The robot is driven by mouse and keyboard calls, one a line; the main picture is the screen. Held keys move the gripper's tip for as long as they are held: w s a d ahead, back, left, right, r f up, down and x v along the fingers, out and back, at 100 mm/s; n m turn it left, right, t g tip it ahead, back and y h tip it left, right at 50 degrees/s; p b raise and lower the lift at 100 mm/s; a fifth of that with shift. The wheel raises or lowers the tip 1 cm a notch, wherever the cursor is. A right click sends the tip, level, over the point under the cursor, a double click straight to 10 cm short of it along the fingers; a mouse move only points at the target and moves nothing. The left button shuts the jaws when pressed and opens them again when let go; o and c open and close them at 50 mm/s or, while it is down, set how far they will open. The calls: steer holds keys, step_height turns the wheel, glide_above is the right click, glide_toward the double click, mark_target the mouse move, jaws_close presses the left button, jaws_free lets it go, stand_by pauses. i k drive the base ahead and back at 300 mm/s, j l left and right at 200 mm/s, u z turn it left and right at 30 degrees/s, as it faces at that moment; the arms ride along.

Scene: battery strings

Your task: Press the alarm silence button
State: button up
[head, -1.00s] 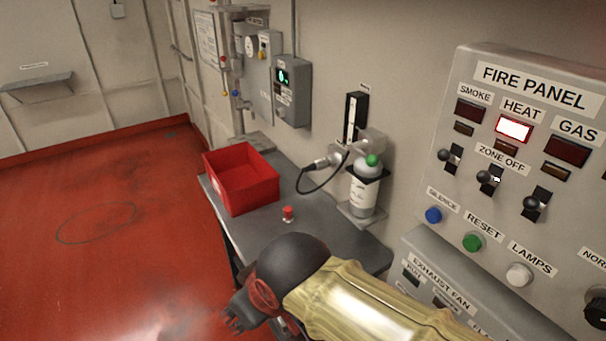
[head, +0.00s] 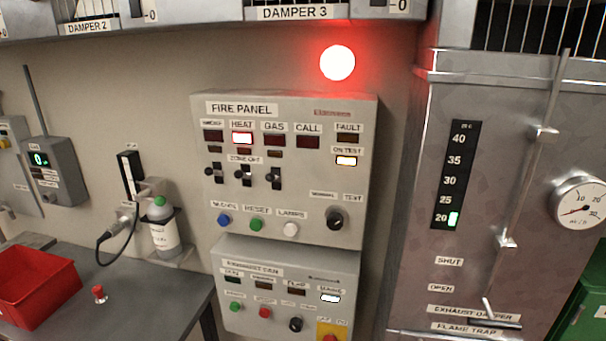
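The fire panel (head: 349,215) is a grey box on the wall in the middle of the head view. Its blue button (head: 223,220), under a label that reads as SILENCE, is at the lower left of the panel. A green RESET button (head: 256,224) and a white LAMPS button (head: 291,230) are to its right. The HEAT lamp (head: 242,138) is lit, and so is the ON TEST lamp (head: 346,160). A red light (head: 337,62) glows on the wall above the panel. My gripper is not in view, and nothing covers the blue button.
The exhaust fan box (head: 348,270) is directly below the panel. A bottle (head: 163,232) hangs on the wall. A metal duct (head: 400,260) stands to the right.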

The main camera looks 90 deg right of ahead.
mark_target(223, 221)
steer(key=l+z, duration=0.2)
steer(key=z, duration=1.8)
